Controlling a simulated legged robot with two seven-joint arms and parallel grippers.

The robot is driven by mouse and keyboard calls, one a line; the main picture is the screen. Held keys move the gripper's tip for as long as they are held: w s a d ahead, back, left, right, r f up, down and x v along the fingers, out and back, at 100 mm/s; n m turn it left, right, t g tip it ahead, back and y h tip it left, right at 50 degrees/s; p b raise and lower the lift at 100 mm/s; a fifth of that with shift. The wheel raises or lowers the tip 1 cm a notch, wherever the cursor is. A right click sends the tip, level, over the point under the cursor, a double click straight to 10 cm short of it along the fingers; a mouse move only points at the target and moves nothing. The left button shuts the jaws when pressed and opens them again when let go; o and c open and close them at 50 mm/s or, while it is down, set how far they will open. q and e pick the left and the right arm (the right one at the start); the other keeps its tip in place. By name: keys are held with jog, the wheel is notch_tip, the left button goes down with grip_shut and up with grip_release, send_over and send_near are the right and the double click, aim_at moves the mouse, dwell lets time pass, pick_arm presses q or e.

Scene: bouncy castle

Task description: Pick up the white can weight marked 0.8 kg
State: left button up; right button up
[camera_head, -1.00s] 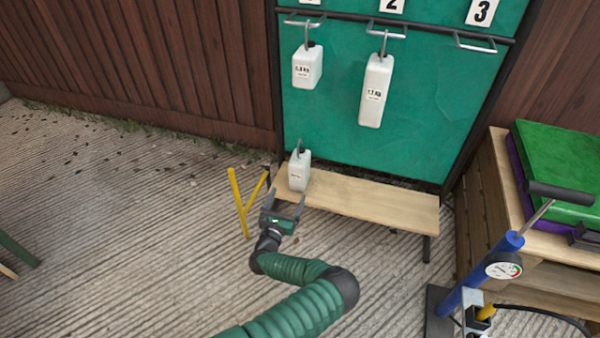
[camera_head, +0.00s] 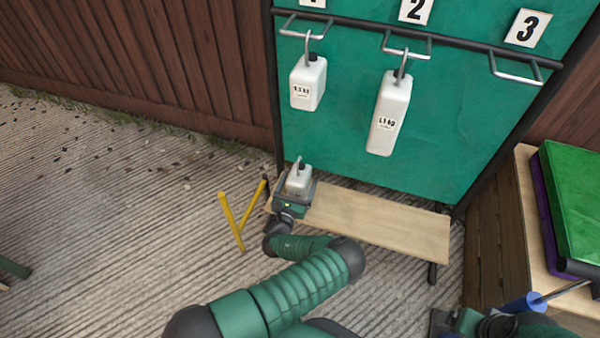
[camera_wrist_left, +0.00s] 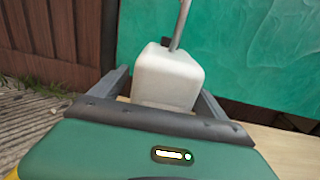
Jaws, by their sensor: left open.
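A white can weight (camera_head: 298,179) with a metal hook on top stands upright at the left end of the low wooden bench (camera_head: 375,225). Its label is too small to read. My left gripper (camera_head: 297,190) is open around this can, one finger on each side. In the left wrist view the can (camera_wrist_left: 166,76) is between the two fingers, with its lower part hidden behind the gripper body. I cannot tell whether the fingers touch it.
Two white cans, one shorter (camera_head: 308,84) and one taller (camera_head: 388,115), hang from the rail of the green board (camera_head: 350,75). The third hook (camera_head: 515,69) is empty. Yellow bars (camera_head: 231,221) stand left of the bench. A wooden crate (camera_head: 490,215) is at right.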

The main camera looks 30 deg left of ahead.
pick_arm(q)
jog(key=shift+w+a+f, duration=0.2)
jog(key=shift+a, duration=0.1)
jog(key=shift+s+d+r, duration=0.15)
jog(key=shift+d+r, duration=0.2)
jog(key=shift+r, duration=0.15)
jog(key=shift+c, duration=0.4)
jog(key=shift+d+r, duration=0.1)
jog(key=shift+d, duration=0.15)
jog(key=shift+c, duration=2.3)
jog(key=shift+a+f, duration=0.25)
jog(key=shift+a, duration=0.1)
jog(key=c, duration=0.7)
jog(key=shift+d, duration=0.1)
grip_shut()
